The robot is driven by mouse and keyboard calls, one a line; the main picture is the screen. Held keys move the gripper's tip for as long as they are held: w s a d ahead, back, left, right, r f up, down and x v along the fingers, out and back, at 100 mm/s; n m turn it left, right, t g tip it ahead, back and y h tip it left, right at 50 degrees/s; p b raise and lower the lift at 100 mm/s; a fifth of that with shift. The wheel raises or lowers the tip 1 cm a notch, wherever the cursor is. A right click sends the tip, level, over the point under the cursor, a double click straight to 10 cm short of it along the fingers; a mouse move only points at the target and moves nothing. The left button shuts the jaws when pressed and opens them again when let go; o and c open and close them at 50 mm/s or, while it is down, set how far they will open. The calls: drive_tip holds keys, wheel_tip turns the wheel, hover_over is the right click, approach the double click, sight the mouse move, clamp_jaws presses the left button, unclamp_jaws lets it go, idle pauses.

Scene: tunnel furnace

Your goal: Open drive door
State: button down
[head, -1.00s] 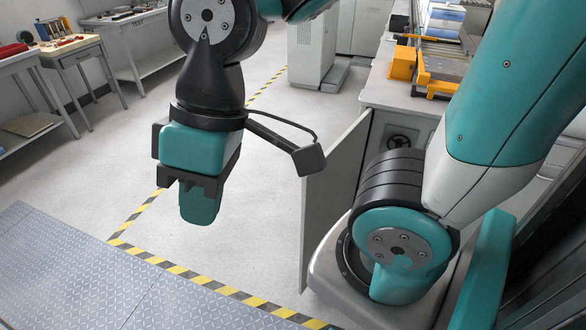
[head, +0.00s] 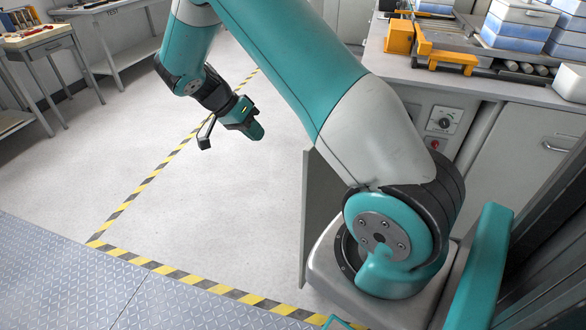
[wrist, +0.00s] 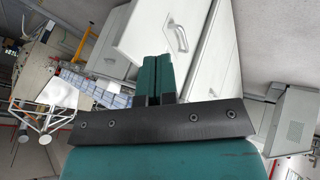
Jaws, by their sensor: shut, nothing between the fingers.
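A pale grey door panel (head: 318,215) stands out from the cabinet front in the head view, seen at a steep angle and swung open. My arm hides its hinge side and the opening behind it. My gripper (head: 258,131) is to the left of the panel, apart from it, above open floor. In the wrist view my gripper's teal fingers (wrist: 158,75) are shut together and hold nothing. Beyond them is a pale panel (wrist: 150,35) with a grey bar handle (wrist: 178,38); I cannot tell whether it is the same door.
The cabinet's control plate (head: 442,120) has a knob and a red button. An orange fixture (head: 399,37) and blue-and-white boxes (head: 515,25) sit on top. A small table (head: 40,38) stands at far left. Floor left of the panel is clear, with yellow-black tape (head: 165,168) across it.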

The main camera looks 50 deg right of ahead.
drive_tip(key=s+d+f+p, duration=0.1)
drive_tip(key=s+d+f, duration=0.4)
drive_tip(key=s+f, duration=0.3)
drive_tip(key=shift+f+p, duration=0.15)
drive_tip(key=shift+p, duration=0.25)
drive_tip(key=shift+s+d, duration=0.1)
